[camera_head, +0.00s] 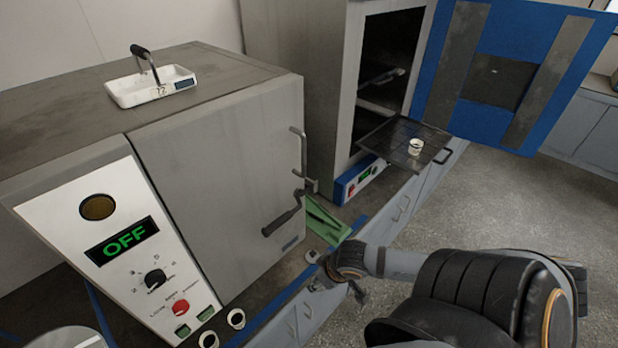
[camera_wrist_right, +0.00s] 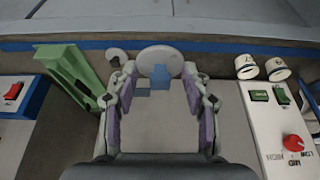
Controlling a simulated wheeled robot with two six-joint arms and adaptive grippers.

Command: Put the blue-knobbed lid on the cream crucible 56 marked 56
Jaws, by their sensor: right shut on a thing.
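My right gripper (camera_wrist_right: 160,70) is shut on a round pale lid (camera_wrist_right: 150,54) with a blue knob (camera_wrist_right: 163,82), its fingers on either side. In the head view my right gripper (camera_head: 335,284) is low over the bench, and the held lid is hard to make out there. Two cream crucibles stand side by side near the bench's front edge, in the right wrist view a left one (camera_wrist_right: 246,68) and a right one (camera_wrist_right: 277,70). They also show in the head view (camera_head: 236,319). Their dark marks are too small to read. The lid is apart from both. My left gripper is out of view.
A second small pale disc (camera_wrist_right: 117,56) lies on the bench beside a green stand (camera_wrist_right: 72,76). The grey oven (camera_head: 225,160) with an OFF display borders the bench. Another cup (camera_head: 415,147) stands on the pulled-out shelf (camera_head: 395,135). A white tray (camera_head: 150,90) sits on the oven.

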